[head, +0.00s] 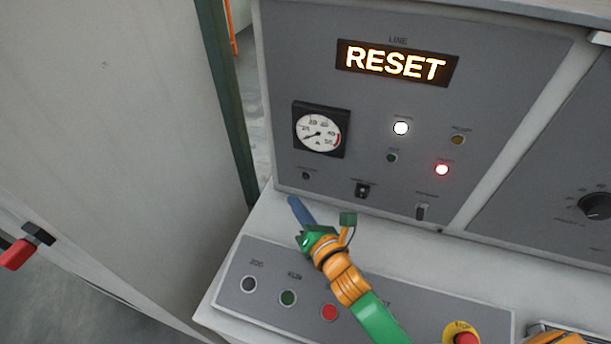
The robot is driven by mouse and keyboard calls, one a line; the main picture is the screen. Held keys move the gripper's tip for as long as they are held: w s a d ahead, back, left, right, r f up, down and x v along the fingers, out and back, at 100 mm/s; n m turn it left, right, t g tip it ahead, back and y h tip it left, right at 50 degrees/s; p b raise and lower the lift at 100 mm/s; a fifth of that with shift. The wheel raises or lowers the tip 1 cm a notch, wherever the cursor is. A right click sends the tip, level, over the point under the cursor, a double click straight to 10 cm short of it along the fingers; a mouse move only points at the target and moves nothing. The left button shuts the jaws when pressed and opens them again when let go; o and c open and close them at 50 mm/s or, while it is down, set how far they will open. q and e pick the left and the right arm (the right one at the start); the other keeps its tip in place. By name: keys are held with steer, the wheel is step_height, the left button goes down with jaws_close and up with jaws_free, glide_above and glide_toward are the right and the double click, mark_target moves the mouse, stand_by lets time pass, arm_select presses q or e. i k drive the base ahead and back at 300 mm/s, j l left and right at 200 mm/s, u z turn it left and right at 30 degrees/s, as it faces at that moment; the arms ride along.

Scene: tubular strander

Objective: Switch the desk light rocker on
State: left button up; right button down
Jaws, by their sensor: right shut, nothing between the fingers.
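One is a small black switch (362,190) below the gauge's right side. The other is a narrow upright rocker-like switch (421,212) to its right. Their labels are too small to read, so I cannot tell which one is the desk light rocker or how it is set. My right gripper (294,203) is shut and empty, its blue fingertips near the panel's lower left edge, left of both switches. I cannot tell whether it touches anything. My left gripper is out of view.
The panel has a lit RESET display (396,63), a round gauge (318,132), a lit white lamp (401,128) and a lit red lamp (442,169). Below, the sloping desk carries push buttons (288,298) and a red stop button (466,338). A pale cabinet (110,110) stands left.

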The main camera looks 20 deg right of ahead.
mark_target(362, 192)
steer(key=k+j, duration=0.85)
